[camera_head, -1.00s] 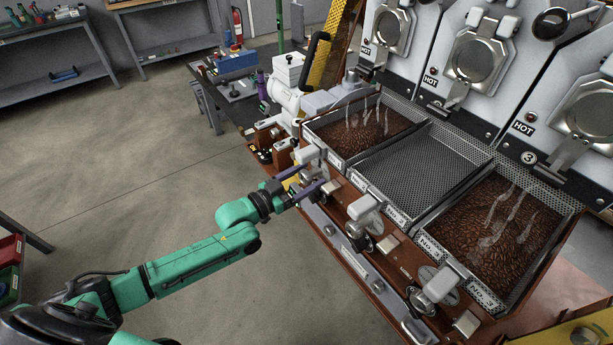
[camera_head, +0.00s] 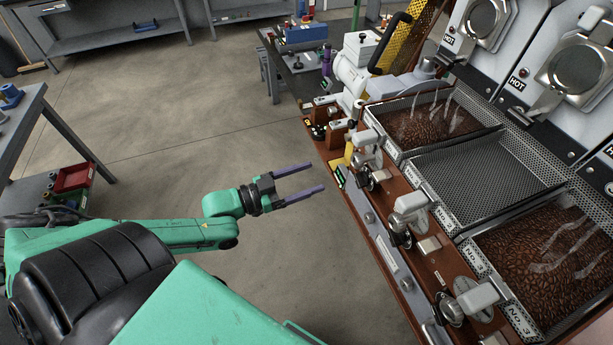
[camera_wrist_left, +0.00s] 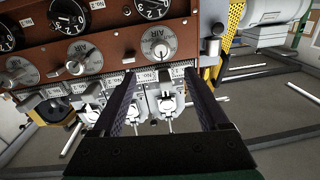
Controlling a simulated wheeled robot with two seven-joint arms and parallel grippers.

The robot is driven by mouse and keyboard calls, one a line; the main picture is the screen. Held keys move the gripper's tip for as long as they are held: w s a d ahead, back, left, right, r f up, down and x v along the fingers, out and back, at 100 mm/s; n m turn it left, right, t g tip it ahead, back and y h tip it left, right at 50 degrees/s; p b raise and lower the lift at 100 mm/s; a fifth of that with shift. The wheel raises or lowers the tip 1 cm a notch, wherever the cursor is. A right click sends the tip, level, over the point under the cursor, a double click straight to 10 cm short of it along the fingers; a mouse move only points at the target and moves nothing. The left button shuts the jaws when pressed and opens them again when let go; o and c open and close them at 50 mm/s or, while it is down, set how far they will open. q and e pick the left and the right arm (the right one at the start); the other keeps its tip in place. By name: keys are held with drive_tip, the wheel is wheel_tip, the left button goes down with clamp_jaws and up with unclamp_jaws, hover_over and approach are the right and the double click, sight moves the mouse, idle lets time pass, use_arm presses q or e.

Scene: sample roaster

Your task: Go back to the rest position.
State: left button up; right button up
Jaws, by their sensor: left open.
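My left gripper (camera_head: 308,180) is open and empty, with its two purple-grey fingers apart over the bare floor. It is to the left of the sample roaster's front panel (camera_head: 385,255) and apart from it. In the left wrist view the open fingers (camera_wrist_left: 168,95) show in front of the roaster's panel with its AIR dials (camera_wrist_left: 158,45). My left arm (camera_head: 130,235) reaches in from the left. My right gripper is not in view.
The roaster's cooling trays stand at the right: two hold brown beans (camera_head: 425,120), and the middle tray (camera_head: 485,175) is empty. Open floor (camera_head: 200,125) lies between.

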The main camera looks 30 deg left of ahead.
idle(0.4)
use_arm(q)
drive_tip(key=a+f+n+y, duration=0.1)
drive_tip(key=a+f+y, duration=0.3)
drive_tip(key=a+f, duration=0.4)
drive_tip(key=s+a+f+n+g+y, duration=0.2)
drive_tip(key=s+a+f+y, duration=0.15)
drive_tip(key=f, duration=0.75)
drive_tip(key=s+a+f+n+g+y, duration=0.1)
drive_tip(key=s+a+f+g+y, duration=0.3)
drive_tip(key=f, duration=0.6)
drive_tip(key=s+d+f+g, duration=0.3)
drive_tip(key=s+d+f, duration=0.3)
drive_tip(key=s, duration=0.6)
drive_tip(key=s+d+f+n+g, duration=0.1)
drive_tip(key=s+d+f+g, duration=0.3)
drive_tip(key=s+f, duration=0.6)
drive_tip(key=shift+s+d+f+g+h, duration=0.3)
drive_tip(key=shift+s+d+f+h, duration=0.15)
drive_tip(key=shift+s+d, duration=0.55)
drive_tip(key=shift+s+a, duration=0.1)
